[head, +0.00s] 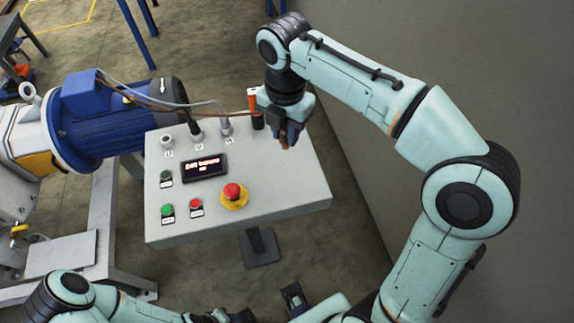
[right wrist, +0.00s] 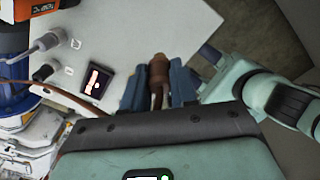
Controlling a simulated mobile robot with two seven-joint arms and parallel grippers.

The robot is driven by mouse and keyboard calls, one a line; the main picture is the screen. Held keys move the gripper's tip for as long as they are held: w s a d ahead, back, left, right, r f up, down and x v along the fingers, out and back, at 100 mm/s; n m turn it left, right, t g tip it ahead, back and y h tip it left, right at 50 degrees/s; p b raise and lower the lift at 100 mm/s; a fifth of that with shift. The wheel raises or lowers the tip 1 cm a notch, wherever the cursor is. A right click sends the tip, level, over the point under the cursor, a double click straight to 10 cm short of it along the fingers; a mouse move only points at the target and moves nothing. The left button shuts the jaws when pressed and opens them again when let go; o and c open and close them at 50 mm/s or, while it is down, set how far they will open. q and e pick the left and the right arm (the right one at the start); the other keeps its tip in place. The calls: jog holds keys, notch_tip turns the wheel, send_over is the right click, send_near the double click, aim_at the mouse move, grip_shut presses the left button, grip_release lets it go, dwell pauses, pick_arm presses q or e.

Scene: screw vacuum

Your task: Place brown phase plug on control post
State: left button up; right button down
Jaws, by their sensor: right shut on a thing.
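The brown phase plug (right wrist: 158,75) is between the fingers of my right gripper (right wrist: 160,90) in the right wrist view, with its cable end towards the palm. In the head view my right gripper (head: 287,136) is shut on it, over the right back part of the control box, right of the posts. The leftmost post (head: 167,141) is pale and bare on top. A black plug (head: 195,129) sits on the middle post and a grey plug (head: 226,124) on the right one. My left arm shows at the bottom of the head view; its jaw state is unclear.
The control box (head: 290,190) carries a display (head: 204,167), buttons and a red emergency stop (head: 232,192). An orange and black tool (head: 253,101) stands at its back edge, close left of my right gripper. A blue motor (head: 120,125) with cables is left; a wall is right.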

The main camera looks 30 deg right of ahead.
notch_tip(320, 180, down, 12)
jog(key=shift+r+b, duration=0.1)
jog(key=shift+b, duration=0.9)
jog(key=shift+f, duration=0.2)
jog(key=c, duration=0.9)
grip_release()
notch_tip(320, 180, up, 12)
jog(key=p, duration=0.2)
jog(key=shift+r+p, duration=0.25)
jog(key=shift+p, duration=0.05)
